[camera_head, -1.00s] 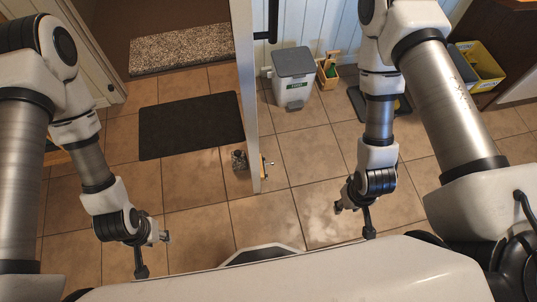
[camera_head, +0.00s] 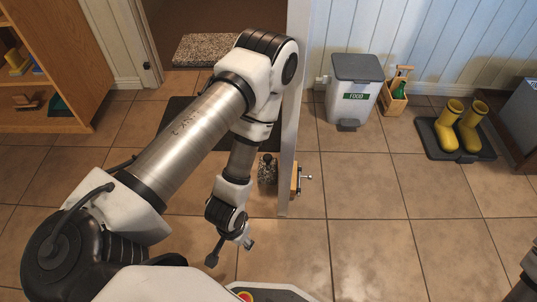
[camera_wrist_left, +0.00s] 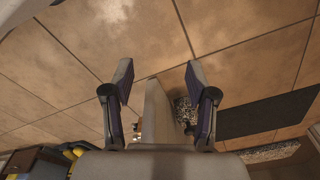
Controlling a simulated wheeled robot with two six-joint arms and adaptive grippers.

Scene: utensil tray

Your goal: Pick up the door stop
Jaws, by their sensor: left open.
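A small speckled grey block with a dark top, which looks like the door stop (camera_head: 267,169), stands on the tiles against the left side of the open door (camera_head: 296,110) in the head view. In the left wrist view the door stop (camera_wrist_left: 185,112) is partly hidden behind the right-hand finger. My left gripper (camera_head: 231,252) is open and empty, in front of the door stop and apart from it. In the left wrist view the fingers of my left gripper (camera_wrist_left: 158,76) spread on either side of the door's edge (camera_wrist_left: 157,108). My right gripper is out of view.
Metal hardware with a light wooden part (camera_head: 301,181) is low at the door's right side. A dark mat (camera_head: 180,112) lies behind my left arm.

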